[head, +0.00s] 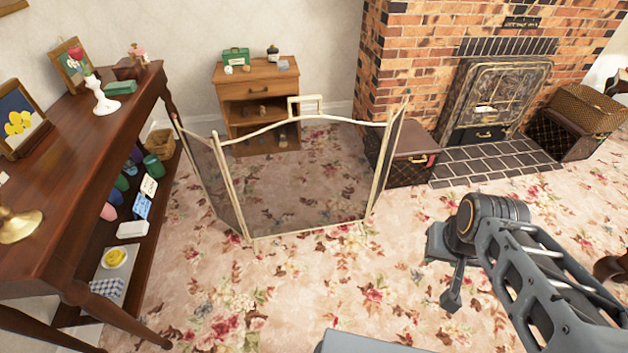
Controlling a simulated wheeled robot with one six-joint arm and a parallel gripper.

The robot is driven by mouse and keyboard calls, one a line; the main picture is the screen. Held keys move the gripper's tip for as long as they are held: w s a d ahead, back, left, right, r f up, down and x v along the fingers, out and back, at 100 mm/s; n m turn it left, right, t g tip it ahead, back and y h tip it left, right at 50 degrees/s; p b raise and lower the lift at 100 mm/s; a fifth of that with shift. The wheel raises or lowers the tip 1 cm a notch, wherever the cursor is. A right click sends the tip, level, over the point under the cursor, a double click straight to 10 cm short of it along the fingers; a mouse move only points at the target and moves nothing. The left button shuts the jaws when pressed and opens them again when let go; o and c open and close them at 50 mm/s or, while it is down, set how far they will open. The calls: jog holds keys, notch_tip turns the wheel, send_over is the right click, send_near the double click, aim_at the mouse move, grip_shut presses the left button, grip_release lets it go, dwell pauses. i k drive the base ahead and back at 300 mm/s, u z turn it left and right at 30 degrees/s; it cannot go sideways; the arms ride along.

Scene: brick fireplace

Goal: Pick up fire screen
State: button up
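The fire screen (295,190) stands upright on the floral carpet in the middle of the head view. It has a pale gold frame, dark see-through mesh, a wide centre panel and two angled side panels. A small rectangular handle (305,97) rises from the middle of its curved top edge. My gripper (450,298) hangs to the right of the screen and nearer to me, clearly apart from it. Only part of the gripper shows, and I cannot tell whether its fingers are open or shut. I see nothing held in it.
A long wooden console table (45,240) with ornaments stands at left, close to the screen's left panel. A small wooden cabinet (257,88) is behind the screen. A dark box (410,160) sits by the brick fireplace (412,70). The carpet (330,285) in front of the screen is clear.

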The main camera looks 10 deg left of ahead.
aim_at(304, 174)
jog(key=i, duration=1.25)
jog(key=u, duration=2.75)
